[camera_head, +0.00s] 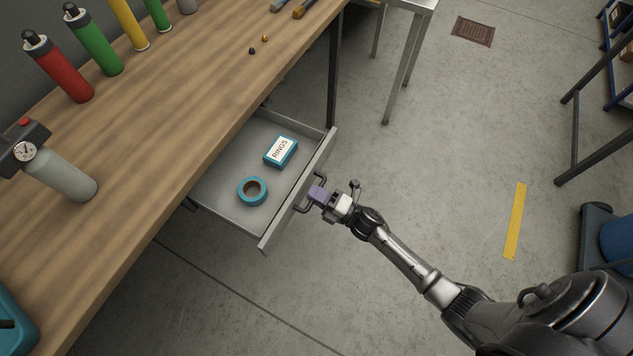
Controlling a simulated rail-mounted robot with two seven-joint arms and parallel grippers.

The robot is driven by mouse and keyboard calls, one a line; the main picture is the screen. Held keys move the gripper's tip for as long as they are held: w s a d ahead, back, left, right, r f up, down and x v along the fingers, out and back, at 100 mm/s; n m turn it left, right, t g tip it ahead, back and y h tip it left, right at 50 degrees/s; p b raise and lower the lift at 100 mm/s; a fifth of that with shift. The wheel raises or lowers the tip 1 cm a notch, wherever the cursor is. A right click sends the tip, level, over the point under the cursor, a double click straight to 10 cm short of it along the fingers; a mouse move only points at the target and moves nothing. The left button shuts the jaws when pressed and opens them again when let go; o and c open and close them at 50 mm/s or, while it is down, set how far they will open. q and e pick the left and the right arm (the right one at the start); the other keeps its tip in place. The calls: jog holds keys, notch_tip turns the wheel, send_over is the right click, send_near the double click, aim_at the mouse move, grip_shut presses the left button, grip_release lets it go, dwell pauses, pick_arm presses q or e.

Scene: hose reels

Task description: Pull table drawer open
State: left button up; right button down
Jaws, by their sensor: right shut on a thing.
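The grey table drawer (229,200) stands pulled out from under the wooden table (150,170). Inside it lie a blue and white box labelled RINGS (281,151) and a blue roll of tape (253,191). The drawer's dark bar handle (301,209) is on its front panel. My right gripper (316,194) is at the handle, shut on it, with its arm reaching in from the lower right. The fingers hide the middle of the handle. My left gripper is not in view.
Several coloured bottles, a red one (62,72) among them, and a grey cylinder with a gauge (62,178) stand on the table. A metal side table (408,4) is beyond it. The concrete floor right of the drawer is mostly clear, with a yellow strip (515,222).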

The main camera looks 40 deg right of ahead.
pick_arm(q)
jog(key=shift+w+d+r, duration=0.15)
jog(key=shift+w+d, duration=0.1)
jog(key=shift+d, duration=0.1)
pick_arm(e)
jog(key=shift+s+d, duration=0.3)
jog(key=shift+s, duration=0.25)
jog(key=c, duration=1.2)
grip_release()
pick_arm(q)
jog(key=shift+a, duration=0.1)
pick_arm(e)
jog(key=shift+o, duration=0.2)
pick_arm(q)
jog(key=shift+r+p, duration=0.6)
jog(key=shift+p, duration=0.1)
pick_arm(e)
jog(key=v, duration=1.4)
